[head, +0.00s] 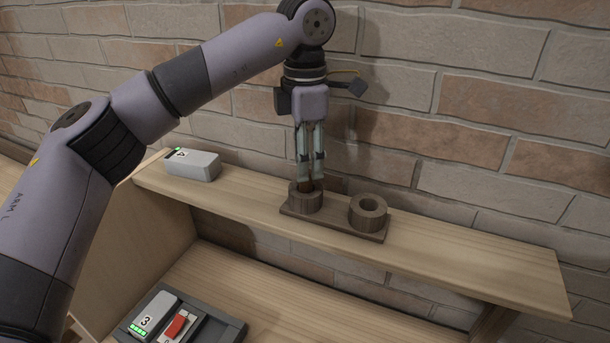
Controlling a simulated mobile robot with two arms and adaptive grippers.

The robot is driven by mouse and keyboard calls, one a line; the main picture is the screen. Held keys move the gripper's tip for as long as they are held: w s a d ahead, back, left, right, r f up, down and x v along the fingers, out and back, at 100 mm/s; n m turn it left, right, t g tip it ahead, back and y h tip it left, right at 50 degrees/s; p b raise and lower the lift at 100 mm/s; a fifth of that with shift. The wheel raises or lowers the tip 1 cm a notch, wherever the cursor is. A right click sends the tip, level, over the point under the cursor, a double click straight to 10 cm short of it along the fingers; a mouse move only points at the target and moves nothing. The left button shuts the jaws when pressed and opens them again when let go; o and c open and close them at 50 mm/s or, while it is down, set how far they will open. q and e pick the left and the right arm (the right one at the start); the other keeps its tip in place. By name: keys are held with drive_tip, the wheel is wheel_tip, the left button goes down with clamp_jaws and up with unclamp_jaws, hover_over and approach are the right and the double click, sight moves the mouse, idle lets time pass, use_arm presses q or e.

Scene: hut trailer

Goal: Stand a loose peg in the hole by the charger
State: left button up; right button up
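My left gripper (305,183) points straight down over the left ring of a dark wooden holder (331,223) on the shelf. Its fingers are close together on a brown peg (306,187). Only a short part of the peg shows between the fingertips and the ring; its lower end is hidden in the left ring (303,202). The right ring (368,212) has an empty hole. A dark tray (236,328), perhaps the charger, lies on the lower surface with a grey battery marked 3 (154,312) and a red switch (178,325). My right gripper is out of view.
A light wooden shelf (480,262) runs along the brick wall. A pale grey battery (195,167) with a green light lies on its left part. The shelf right of the holder is clear, as is the lower surface (290,300) right of the tray.

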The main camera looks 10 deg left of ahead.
use_arm(q)
wheel_tip(320, 180, up, 9)
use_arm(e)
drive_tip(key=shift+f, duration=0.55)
use_arm(q)
drive_tip(key=shift+d+f, duration=0.1)
drive_tip(key=shift+f, duration=0.1)
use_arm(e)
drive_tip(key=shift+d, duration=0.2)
